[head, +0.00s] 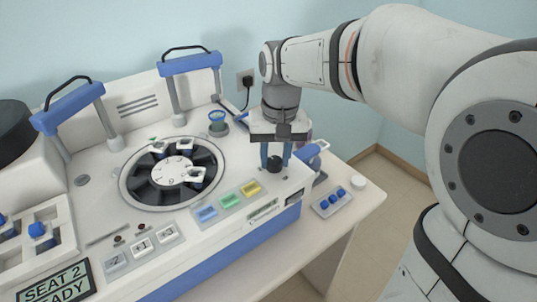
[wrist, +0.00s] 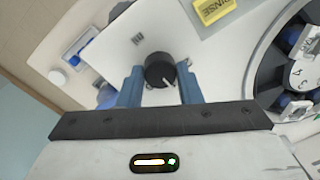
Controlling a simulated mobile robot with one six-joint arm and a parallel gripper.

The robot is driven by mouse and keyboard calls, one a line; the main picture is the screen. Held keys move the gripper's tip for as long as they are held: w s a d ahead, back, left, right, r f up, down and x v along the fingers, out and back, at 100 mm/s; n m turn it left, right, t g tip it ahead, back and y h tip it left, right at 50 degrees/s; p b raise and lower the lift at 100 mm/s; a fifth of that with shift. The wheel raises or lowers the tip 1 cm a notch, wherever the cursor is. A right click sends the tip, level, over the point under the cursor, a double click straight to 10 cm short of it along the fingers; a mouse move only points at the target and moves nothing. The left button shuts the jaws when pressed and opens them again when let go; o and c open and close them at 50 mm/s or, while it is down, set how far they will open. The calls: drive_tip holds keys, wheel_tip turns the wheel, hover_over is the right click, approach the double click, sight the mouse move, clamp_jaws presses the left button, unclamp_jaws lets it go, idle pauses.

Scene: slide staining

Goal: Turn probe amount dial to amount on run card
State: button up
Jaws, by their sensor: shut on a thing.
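The black probe amount dial (wrist: 159,70) is a round knob with a white pointer mark, seen in the wrist view between the two blue fingers of my gripper (wrist: 158,76). The pointer mark faces down and slightly right in that view. In the head view my gripper (head: 276,160) points down at the right end of the machine's top, shut on the dial (head: 274,164). Small dark marks lie on the white panel above the dial in the wrist view, too small to read. I cannot make out a run card in either view.
The white machine has a round carousel (head: 172,172) and blue, green and yellow buttons (head: 230,194) near the dial. A screen (head: 54,284) reads "SEAT 2 READY".

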sight(278, 160)
drive_tip(key=shift+s+f+m, duration=0.15)
drive_tip(key=shift+s+m, duration=0.05)
drive_tip(key=shift+m, duration=0.2)
drive_tip(key=o, duration=0.8)
drive_tip(key=shift+s, duration=0.1)
drive_tip(key=shift+o, duration=0.8)
drive_tip(key=shift+r, duration=0.2)
drive_tip(key=r, duration=0.7)
drive_tip(key=shift+d+r, duration=0.25)
drive_tip(key=shift+r, duration=0.1)
